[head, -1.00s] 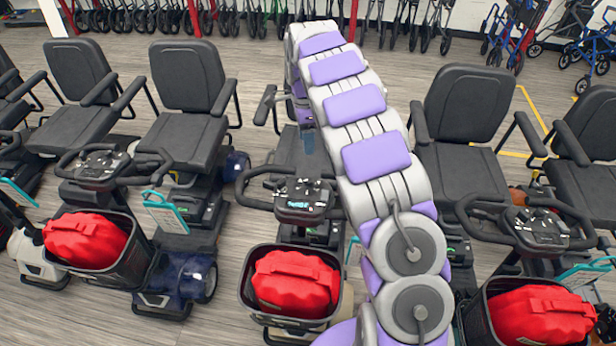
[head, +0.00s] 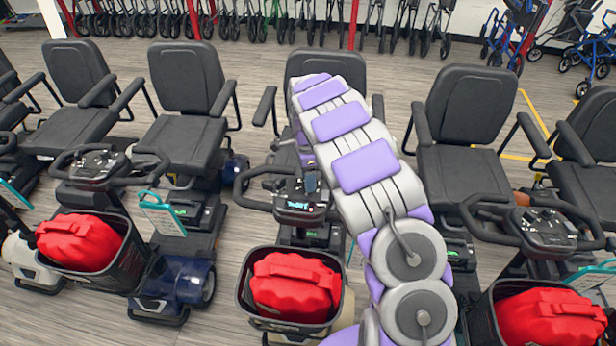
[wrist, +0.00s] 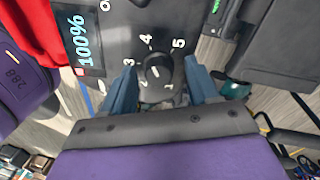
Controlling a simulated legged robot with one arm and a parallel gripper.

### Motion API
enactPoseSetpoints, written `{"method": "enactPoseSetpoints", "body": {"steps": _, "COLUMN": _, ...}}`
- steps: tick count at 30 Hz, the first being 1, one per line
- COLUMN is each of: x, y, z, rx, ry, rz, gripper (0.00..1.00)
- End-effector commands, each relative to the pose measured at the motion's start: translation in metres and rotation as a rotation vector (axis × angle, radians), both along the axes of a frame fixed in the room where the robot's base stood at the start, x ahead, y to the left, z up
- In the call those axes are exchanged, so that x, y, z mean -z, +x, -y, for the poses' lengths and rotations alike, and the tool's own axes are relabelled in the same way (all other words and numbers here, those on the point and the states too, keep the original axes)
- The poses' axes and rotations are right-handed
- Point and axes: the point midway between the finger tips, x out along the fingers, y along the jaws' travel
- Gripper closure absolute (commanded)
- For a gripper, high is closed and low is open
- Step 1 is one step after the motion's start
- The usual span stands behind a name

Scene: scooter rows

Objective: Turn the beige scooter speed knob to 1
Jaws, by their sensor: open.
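The middle scooter's console (head: 300,205) is in the head view, and a small beige patch of its body (head: 345,310) shows beside its basket. In the wrist view, the dark round speed knob (wrist: 157,68) sits on the console among the numbers 1 to 5. A small pale mark shows on the knob; I cannot tell which number it points to. My gripper (wrist: 160,66) is open, with one blue finger on each side of the knob. Contact with the knob is unclear. In the head view, my gripper (head: 311,182) is small at the console, partly hidden by my arm.
The console's display (wrist: 82,42) reads 100%. A basket with a red bag (head: 295,287) is at the scooter's front. Other scooters stand on both sides, including a blue one (head: 190,280). Walkers line the back wall. Grey floor shows between the scooters.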

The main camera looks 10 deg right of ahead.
Motion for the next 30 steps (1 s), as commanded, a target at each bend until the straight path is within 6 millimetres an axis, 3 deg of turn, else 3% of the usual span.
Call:
{"method": "enactPoseSetpoints", "body": {"steps": 6, "x": -0.0002, "y": -0.0001, "z": 0.0000, "rx": 0.000, "ry": 0.000, "rz": -0.001, "gripper": 0.42}}
{"method": "enactPoseSetpoints", "body": {"steps": 23, "x": -0.0001, "y": 0.0005, "z": -0.0001, "rx": 0.000, "ry": 0.000, "rz": 0.000, "gripper": 0.96}}
{"method": "enactPoseSetpoints", "body": {"steps": 30, "x": -0.0007, "y": 0.0008, "z": -0.0004, "rx": -0.019, "ry": 0.003, "rz": 0.001, "gripper": 0.96}}
